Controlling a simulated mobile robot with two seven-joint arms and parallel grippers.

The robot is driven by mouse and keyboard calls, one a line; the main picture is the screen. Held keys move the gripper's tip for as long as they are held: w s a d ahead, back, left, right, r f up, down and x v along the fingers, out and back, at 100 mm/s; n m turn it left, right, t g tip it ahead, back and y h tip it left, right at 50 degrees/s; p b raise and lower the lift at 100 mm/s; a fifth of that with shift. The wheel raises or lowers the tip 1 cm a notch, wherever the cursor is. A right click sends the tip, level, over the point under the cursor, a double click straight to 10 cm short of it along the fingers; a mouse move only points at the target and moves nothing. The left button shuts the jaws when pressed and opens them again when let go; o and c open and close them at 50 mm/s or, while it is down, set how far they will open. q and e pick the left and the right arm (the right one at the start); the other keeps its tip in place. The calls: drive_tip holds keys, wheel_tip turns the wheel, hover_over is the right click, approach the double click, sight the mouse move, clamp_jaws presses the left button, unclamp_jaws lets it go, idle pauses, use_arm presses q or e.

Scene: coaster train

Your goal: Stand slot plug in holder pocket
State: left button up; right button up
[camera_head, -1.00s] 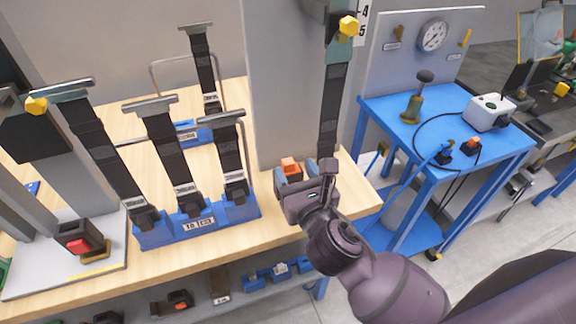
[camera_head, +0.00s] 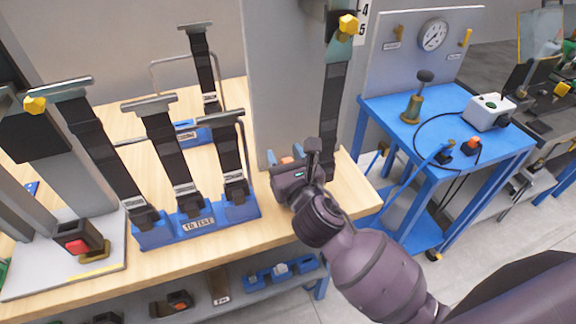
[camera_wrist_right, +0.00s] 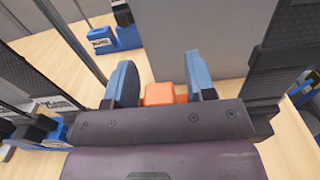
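My right gripper (camera_head: 286,165) is low over the right end of the wooden bench. In the right wrist view its two blue fingers (camera_wrist_right: 163,82) stand apart, on either side of an orange block (camera_wrist_right: 161,94). The block also shows in the head view (camera_head: 286,160), partly hidden by the gripper; I cannot tell whether it is the slot plug or whether the fingers touch it. A blue holder (camera_head: 152,236) labelled "TO TEST" stands at the bench front with several belt tongues upright in it. My left gripper is not in view.
Another blue holder (camera_head: 188,134) with a belt stands farther back. A hanging belt (camera_head: 331,108) is beside a grey post (camera_head: 280,70). A red-button buckle (camera_head: 77,240) sits on a grey plate at left. A blue test cart (camera_head: 385,105) stands right; bare bench (camera_head: 274,222) lies right of the front holder.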

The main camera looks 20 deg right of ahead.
sight(287, 158)
drive_tip(key=shift+c, duration=0.2)
wheel_tip(287, 158, up, 19)
drive_tip(key=p, duration=0.5)
drive_tip(key=s+r+p, duration=0.1)
drive_tip(key=s+p, duration=0.2)
drive_tip(key=s, duration=0.3)
idle(0.6)
drive_tip(key=shift+d, duration=0.1)
